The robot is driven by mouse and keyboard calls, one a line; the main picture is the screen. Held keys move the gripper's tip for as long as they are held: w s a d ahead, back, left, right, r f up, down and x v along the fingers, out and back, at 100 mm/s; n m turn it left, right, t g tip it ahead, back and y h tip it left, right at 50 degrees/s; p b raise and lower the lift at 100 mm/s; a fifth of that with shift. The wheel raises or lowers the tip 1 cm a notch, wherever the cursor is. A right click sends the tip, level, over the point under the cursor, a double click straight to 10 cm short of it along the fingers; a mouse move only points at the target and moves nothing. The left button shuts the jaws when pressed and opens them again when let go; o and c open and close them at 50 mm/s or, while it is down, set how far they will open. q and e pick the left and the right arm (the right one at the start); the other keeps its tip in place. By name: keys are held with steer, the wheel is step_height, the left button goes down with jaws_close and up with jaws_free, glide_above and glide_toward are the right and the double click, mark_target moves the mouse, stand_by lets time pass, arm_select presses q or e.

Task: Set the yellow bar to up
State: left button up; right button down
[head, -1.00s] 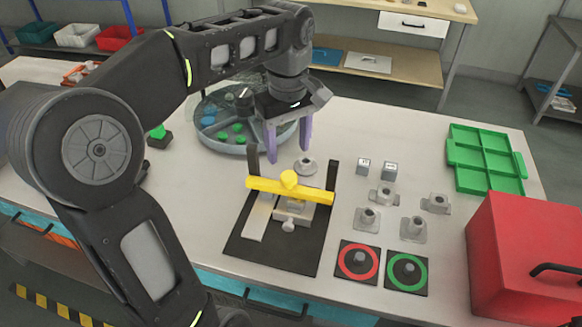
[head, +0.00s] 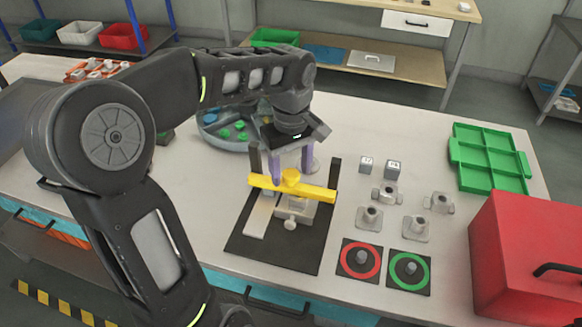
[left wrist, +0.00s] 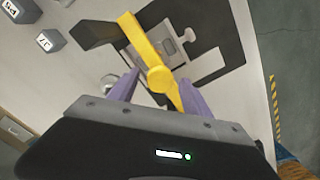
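The yellow bar (head: 318,191) lies roughly level across a black fixture (head: 290,256), near its two dark upright posts, with a round yellow knob at its middle. A grey block with a small knob sits under it. My left gripper (head: 291,168) is just behind the bar with its purple fingers apart. In the left wrist view the bar (left wrist: 140,42) runs between the spread fingers of the left gripper (left wrist: 157,92), and the round knob is near them. I cannot tell whether a finger touches the bar. My right gripper is not in view.
Right of the fixture are several small grey metal parts (head: 415,227), a red-ringed pad (head: 360,260) and a green-ringed pad (head: 409,271). A red box (head: 520,250) and a green tray (head: 488,160) stand further right. A round tray (head: 222,130) is behind my left arm.

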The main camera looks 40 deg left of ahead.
arm_select(q)
jaws_close()
stand_by(0.4)
steer(key=shift+r, duration=0.1)
stand_by(0.8)
